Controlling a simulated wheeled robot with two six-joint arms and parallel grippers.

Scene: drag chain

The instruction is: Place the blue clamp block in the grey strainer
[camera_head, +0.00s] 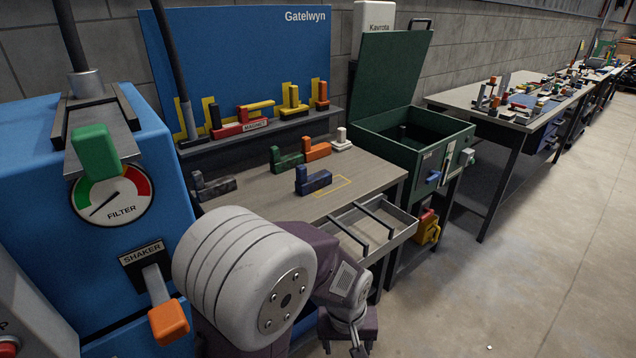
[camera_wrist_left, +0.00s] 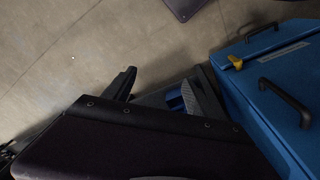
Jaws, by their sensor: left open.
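The blue clamp block (camera_head: 313,180), a dark blue L-shaped piece, sits on the worktable beside a yellow outline. A shallow grey tray with two dark bars (camera_head: 402,235), which looks like the grey strainer, is at the table's front right edge. My left gripper (camera_head: 350,340) hangs low in front of the table, below the tray and well apart from the block. In the left wrist view its dark fingers (camera_wrist_left: 158,93) are apart, with no held object visible. Block and tray are not recognisable in that view. My right gripper is out of sight.
Green (camera_head: 287,160), orange (camera_head: 317,148) and dark grey (camera_head: 212,186) blocks stand on the table. A rear shelf holds coloured blocks. A green lidded bin (camera_head: 415,140) stands right. A blue filter machine (camera_head: 45,170) stands left. The floor at right is clear.

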